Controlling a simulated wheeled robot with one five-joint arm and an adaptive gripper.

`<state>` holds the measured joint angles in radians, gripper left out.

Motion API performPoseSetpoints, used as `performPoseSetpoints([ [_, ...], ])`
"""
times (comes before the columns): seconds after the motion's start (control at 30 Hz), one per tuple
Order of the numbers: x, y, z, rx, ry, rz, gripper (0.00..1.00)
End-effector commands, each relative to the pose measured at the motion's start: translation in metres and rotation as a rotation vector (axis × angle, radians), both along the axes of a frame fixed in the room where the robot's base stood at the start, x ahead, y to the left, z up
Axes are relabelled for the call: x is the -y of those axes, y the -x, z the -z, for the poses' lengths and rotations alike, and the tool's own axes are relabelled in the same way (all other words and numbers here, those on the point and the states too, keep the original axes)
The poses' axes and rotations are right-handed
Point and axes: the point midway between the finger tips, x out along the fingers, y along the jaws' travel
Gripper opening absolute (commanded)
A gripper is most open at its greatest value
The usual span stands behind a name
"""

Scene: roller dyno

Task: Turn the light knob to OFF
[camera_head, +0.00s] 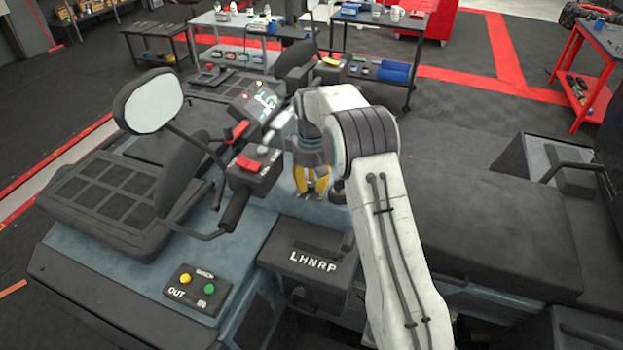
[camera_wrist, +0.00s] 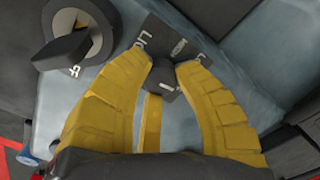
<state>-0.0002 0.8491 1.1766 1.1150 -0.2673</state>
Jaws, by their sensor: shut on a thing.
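The light knob (camera_wrist: 163,72) is a small dark knob on a dark label plate (camera_wrist: 155,34) with partly visible white lettering, in the upper middle of the wrist view. My gripper (camera_wrist: 164,68) has yellow fingers shut on the knob, with fingertips touching its sides. In the head view my gripper (camera_head: 312,194) points down at the blue-grey panel beside the handlebar, and its fingers hide the knob there. The knob's exact setting cannot be read, since the fingers cover part of the plate.
A larger dark key-like switch (camera_wrist: 68,48) on a round light base sits left of the fingers. In the head view, a handlebar with a red-switch box (camera_head: 255,168), a mirror (camera_head: 150,101), a box marked LHNRP (camera_head: 313,262) and a yellow-green button plate (camera_head: 197,289) are nearby.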

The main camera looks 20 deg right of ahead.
Motion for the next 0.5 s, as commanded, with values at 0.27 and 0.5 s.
performPoseSetpoints([
  [0.27,-0.0002,0.002,0.0031,-0.009,0.0,0.098,0.0],
  [0.5,-0.0002,0.002,0.0032,-0.009,0.0,0.126,0.0],
])
